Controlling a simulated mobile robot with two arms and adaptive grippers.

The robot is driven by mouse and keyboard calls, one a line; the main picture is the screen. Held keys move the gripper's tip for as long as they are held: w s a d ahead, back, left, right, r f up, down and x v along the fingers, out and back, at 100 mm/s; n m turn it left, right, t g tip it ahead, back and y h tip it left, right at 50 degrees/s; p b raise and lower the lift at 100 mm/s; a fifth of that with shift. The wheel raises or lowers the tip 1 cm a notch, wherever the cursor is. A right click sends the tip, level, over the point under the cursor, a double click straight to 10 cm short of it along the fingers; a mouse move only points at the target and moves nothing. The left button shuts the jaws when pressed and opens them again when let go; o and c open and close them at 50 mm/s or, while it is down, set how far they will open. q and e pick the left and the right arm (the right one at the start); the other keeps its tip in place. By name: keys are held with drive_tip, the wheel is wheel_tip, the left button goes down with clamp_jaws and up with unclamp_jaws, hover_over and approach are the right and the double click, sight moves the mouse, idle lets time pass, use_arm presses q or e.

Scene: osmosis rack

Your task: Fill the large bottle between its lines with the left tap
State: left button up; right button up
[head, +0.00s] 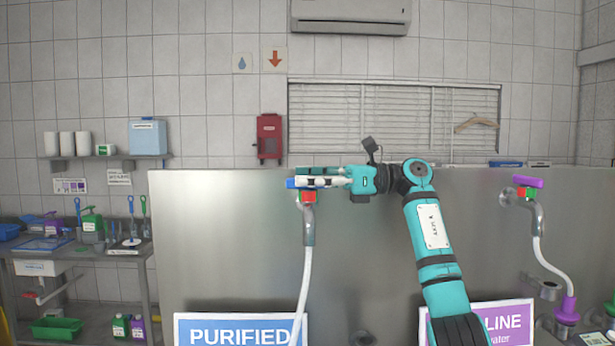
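The left tap (308,222) is a metal spout on the steel panel, above a blue PURIFIED sign (240,331). A white hose (302,285) runs from it down out of view. A blue end (290,183), apparently of its lever, shows at the left of my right gripper (316,180). The gripper reaches in from the right, level with the tap's top, its fingers across the lever. I cannot tell whether they grip it. The large bottle and my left gripper are not in view.
The right tap (537,215) has a purple lever (527,181) and a white hose with a purple end (567,310). The steel panel (220,240) spans the middle. A cluttered bench (95,255) stands at the left. The panel left of the left tap is clear.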

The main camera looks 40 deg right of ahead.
drive_tip(key=c, duration=0.3)
drive_tip(key=shift+w+f, duration=0.15)
drive_tip(key=shift+w, duration=0.05)
clamp_jaws()
drive_tip(key=shift+s+f+m+t+h+b, duration=0.1)
drive_tip(key=shift+f+m+t+h+b, duration=0.25)
drive_tip(key=shift+m+t+h+b, duration=1.15)
drive_tip(key=shift+h+b, duration=0.2)
drive_tip(key=shift+h, duration=0.1)
drive_tip(key=shift+r+m+t+h, duration=0.2)
drive_tip(key=shift+m+t+h, duration=0.25)
drive_tip(key=shift+h, duration=0.25)
